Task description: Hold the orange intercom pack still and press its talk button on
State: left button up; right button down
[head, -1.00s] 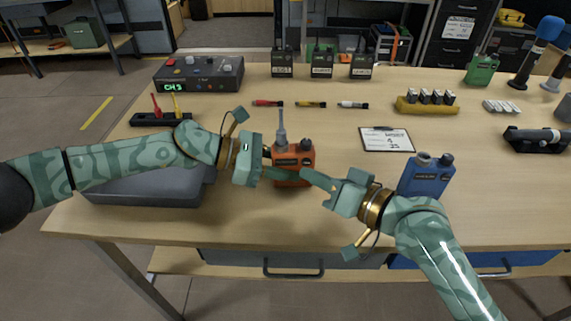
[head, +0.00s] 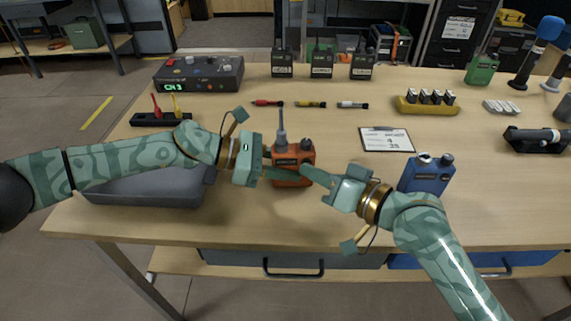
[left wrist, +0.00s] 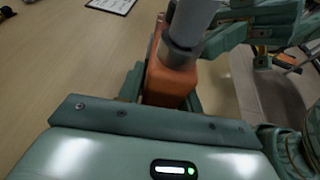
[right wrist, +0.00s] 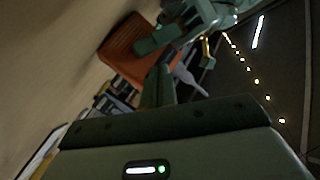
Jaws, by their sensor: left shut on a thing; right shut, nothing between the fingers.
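The orange intercom pack (head: 295,158) stands upright near the table's front, with a grey antenna and dark knobs on top. My left gripper (head: 280,174) is shut on its body from the left. The left wrist view shows the orange body (left wrist: 168,85) between the fingers, with the antenna (left wrist: 190,25) rising close to the camera. The right wrist view shows these fingers close to the orange pack (right wrist: 135,50); contact is unclear. I cannot make out the talk button.
A grey tray (head: 150,190) lies under my left arm. A blue pack (head: 427,175) stands right of my right gripper. A clipboard (head: 387,139), a black control box (head: 199,75) and several dark packs stand or lie farther back.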

jog(key=shift+w, duration=0.2)
dwell(0.5)
jog(key=shift+s, duration=0.65)
jog(key=shift+s+d, duration=0.15)
jog(key=shift+s, duration=1.35)
jog(key=shift+s+d, duration=0.15)
jog(key=shift+s, duration=1.35)
pick_arm(q)
jog(key=o, duration=1.1)
